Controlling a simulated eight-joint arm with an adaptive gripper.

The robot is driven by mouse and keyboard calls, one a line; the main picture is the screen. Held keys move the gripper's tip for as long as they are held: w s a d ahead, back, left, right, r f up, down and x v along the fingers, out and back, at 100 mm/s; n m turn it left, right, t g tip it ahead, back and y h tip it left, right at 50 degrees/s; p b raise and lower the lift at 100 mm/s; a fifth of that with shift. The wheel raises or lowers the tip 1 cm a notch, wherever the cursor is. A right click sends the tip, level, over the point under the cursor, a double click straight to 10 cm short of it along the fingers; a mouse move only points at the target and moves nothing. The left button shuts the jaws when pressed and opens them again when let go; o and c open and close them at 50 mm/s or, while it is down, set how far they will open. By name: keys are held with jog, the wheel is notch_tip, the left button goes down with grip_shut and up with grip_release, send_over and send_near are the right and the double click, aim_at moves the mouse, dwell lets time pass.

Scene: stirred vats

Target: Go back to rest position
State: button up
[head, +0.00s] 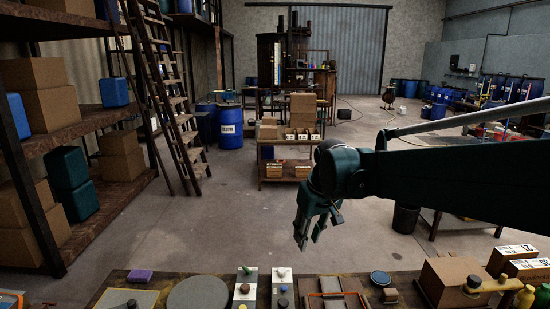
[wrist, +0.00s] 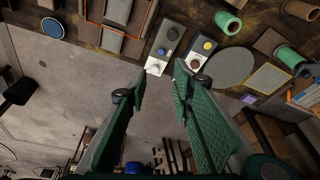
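My gripper (head: 310,236) hangs from my arm in the middle of the head view, pointing down over the floor just beyond the workbench's far edge. In the wrist view, the two green fingers of my gripper (wrist: 161,86) are spread apart with nothing between them. The gap shows bare floor and, beyond the tips, the bench edge with control boxes. The gripper touches nothing that I can see.
Shelves (head: 100,118) and a ladder (head: 163,100) stand left. The floor (head: 225,215) between is clear.

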jog(key=s+d+f+m+t, duration=0.1)
jog(key=s+d, duration=0.3)
jog(key=s, duration=0.5)
jog(key=s+d+f+m+t+h, duration=0.1)
jog(key=s+d, duration=0.3)
jog(key=s, duration=0.5)
jog(key=s+d+f+m+t, duration=0.2)
jog(key=s+d+f, duration=0.1)
jog(key=s, duration=0.6)
jog(key=shift+d, duration=0.5)
jog(key=shift+f, duration=0.1)
dwell(1.8)
